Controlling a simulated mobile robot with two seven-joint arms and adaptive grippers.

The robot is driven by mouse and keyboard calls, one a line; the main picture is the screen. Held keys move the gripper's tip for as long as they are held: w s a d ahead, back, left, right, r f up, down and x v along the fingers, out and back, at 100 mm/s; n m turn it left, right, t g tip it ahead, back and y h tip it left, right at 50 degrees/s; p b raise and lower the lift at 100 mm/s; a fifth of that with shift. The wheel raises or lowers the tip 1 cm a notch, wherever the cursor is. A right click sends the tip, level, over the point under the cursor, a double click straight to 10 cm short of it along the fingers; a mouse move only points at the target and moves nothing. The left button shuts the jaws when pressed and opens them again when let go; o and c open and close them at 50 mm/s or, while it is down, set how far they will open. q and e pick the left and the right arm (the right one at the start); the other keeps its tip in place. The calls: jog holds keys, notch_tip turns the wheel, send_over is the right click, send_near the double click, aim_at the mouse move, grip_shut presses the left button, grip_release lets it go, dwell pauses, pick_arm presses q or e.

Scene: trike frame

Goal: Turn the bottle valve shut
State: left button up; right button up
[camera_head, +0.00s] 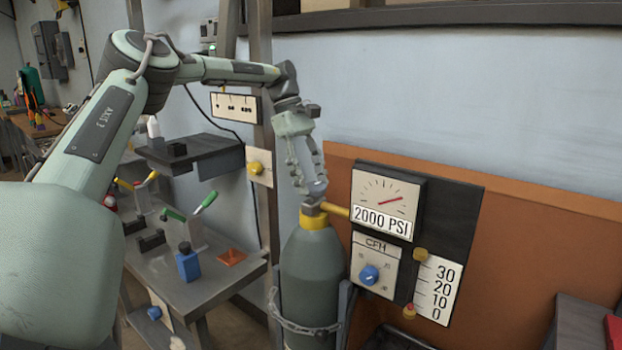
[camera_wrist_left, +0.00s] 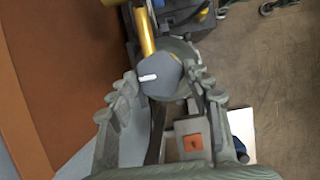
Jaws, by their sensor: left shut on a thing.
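The grey-green gas bottle (camera_head: 312,268) stands upright, with a yellow collar and a chain around its body. A grey valve knob (camera_head: 317,187) sits at its top. In the left wrist view the knob (camera_wrist_left: 162,78) is blue-grey with a short white mark pointing left. My left gripper (camera_head: 311,181) comes down from above and is shut on the knob; its fingers (camera_wrist_left: 163,84) lie on either side of it. The fingers hide part of the knob in the head view. My right gripper is not in view.
A yellow pipe (camera_head: 334,210) runs from the bottle top to a black gauge panel (camera_head: 448,215). The dial (camera_head: 384,198) is above a "2000 PSI" label. A grey bench (camera_head: 205,275) with clamps and a blue bottle (camera_head: 188,264) stands at left. An orange board (camera_head: 540,240) is behind.

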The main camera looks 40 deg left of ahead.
pick_arm(q)
jog(key=o, duration=1.2)
jog(key=shift+c, duration=0.2)
jog(key=v, duration=1.2)
jog(key=shift+f, duration=0.15)
